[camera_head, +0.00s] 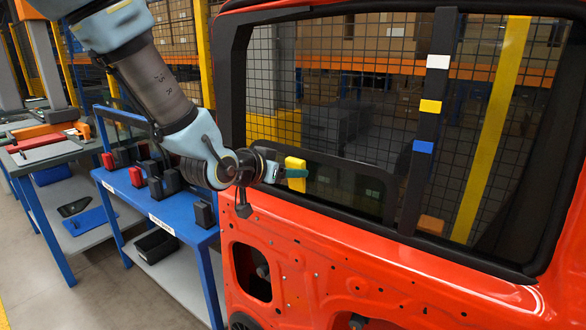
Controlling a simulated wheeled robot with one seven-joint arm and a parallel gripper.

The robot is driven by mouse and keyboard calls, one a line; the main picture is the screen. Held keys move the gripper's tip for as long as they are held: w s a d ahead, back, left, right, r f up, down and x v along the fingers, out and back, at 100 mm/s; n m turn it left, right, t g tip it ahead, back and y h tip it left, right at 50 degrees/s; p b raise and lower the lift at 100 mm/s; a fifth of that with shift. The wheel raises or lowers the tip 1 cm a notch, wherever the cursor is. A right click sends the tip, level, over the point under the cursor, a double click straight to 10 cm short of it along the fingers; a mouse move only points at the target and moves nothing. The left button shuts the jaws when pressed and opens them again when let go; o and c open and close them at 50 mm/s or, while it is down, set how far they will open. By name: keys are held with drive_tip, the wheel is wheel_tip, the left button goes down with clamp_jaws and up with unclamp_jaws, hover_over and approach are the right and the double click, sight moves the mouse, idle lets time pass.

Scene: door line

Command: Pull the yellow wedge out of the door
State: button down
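The yellow wedge (295,161) is a small upright block at the lower left of the window opening of the red door (330,250). My gripper (293,173) reaches it from the left. One teal finger crosses the wedge's front, with yellow showing above and below it. The other finger is hidden, so I cannot tell whether the fingers are closed on the wedge. I also cannot tell whether the wedge's lower end touches the door's window sill.
A dark pillar (418,185) crosses the window with white, yellow (430,106) and blue patches. A blue bench (185,207) with black and red items stands left of the door. A grey table (40,150) is farther left. Mesh fencing and shelves lie behind.

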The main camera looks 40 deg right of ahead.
drive_tip(key=s+a+b, duration=0.2)
drive_tip(key=a+b, duration=0.3)
drive_tip(key=a, duration=0.4)
drive_tip(key=shift+s+b, duration=0.15)
drive_tip(key=shift+b, duration=0.15)
idle(0.5)
idle(0.3)
